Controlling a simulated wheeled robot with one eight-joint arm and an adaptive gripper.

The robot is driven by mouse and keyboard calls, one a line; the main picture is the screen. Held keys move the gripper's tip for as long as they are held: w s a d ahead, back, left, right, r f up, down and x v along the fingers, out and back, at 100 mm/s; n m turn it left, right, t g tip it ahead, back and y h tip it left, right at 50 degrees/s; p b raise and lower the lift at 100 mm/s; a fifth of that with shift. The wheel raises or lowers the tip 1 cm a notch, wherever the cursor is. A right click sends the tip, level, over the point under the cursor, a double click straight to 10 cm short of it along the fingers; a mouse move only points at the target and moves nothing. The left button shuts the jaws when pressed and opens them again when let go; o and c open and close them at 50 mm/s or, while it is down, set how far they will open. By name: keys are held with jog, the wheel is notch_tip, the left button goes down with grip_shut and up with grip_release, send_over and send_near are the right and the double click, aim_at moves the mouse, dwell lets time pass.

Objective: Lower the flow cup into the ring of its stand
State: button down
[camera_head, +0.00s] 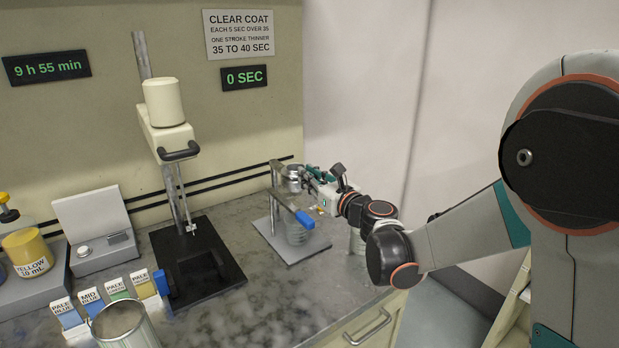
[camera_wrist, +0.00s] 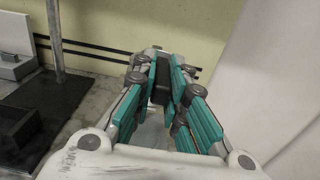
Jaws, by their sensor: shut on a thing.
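The flow cup (camera_head: 292,178) is a small metallic cup at the tip of my gripper (camera_head: 306,179) in the head view. My gripper is shut on it and holds it upright, high over the back of the stand. The stand has a pale base plate (camera_head: 262,226) and a thin upright rod (camera_head: 274,204). Its ring is too small and covered to make out. In the wrist view my gripper's teal fingers (camera_wrist: 172,95) close around a dark piece (camera_wrist: 163,80), and the cup's body is mostly hidden.
A mixer with a dark base (camera_head: 215,262) stands left. Another container (camera_head: 357,242) is beside my arm. The wall is close behind.

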jog(key=c, duration=1.5)
grip_release()
jog(key=shift+c, duration=0.2)
jog(key=v, duration=1.2)
